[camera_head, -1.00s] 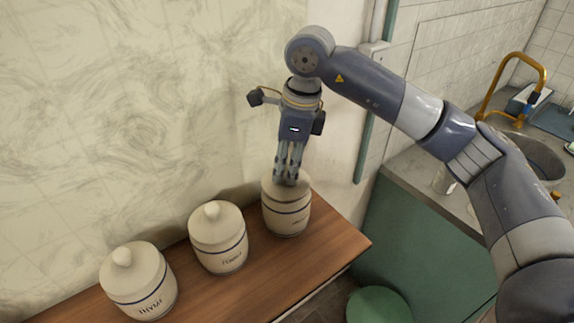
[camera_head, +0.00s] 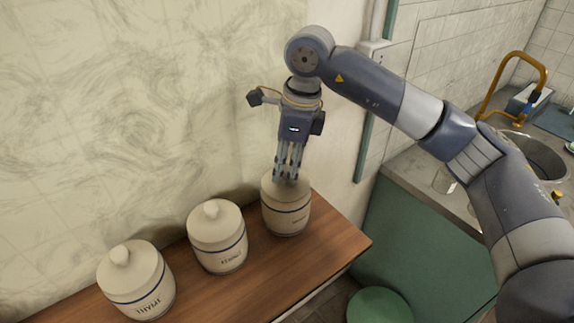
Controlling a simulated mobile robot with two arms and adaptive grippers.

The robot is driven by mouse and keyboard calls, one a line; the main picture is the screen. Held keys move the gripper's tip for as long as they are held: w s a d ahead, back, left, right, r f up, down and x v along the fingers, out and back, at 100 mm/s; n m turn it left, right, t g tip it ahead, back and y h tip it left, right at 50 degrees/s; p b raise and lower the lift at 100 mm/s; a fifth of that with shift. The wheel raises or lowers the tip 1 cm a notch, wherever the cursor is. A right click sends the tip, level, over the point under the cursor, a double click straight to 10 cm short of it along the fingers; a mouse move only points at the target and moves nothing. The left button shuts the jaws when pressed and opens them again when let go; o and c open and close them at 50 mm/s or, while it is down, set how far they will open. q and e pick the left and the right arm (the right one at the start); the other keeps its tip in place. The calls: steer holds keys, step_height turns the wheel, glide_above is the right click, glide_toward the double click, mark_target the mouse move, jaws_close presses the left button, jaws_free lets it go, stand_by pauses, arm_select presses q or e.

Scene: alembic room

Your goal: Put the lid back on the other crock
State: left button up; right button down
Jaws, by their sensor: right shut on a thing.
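Three cream crocks with blue bands stand in a row on a wooden shelf top. The left crock (camera_head: 140,288) and the middle crock (camera_head: 220,245) each have a knobbed lid on. The right crock (camera_head: 286,214) stands near the shelf's right end. My right gripper (camera_head: 288,178) points straight down over it, shut on the lid (camera_head: 271,186) at its top. The fingers hide the lid's knob. The lid appears to sit on the right crock's mouth; I cannot tell whether it is fully seated. My left gripper is not in view.
The wooden top (camera_head: 275,268) is clear in front of the crocks. A marbled wall (camera_head: 120,110) rises close behind them. To the right are a green cabinet (camera_head: 410,235), a sink (camera_head: 535,155) with a brass tap (camera_head: 541,72), and a round green seat (camera_head: 378,306) below.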

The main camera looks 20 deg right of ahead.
steer(key=shift+f+b, duration=0.2)
steer(key=shift+b, duration=0.15)
stand_by(0.5)
stand_by(0.3)
steer(key=c, duration=1.3)
jaws_free()
steer(key=shift+f+b, duration=0.4)
steer(key=shift+f, duration=0.1)
steer(key=shift+r, duration=0.65)
steer(key=o, duration=0.3)
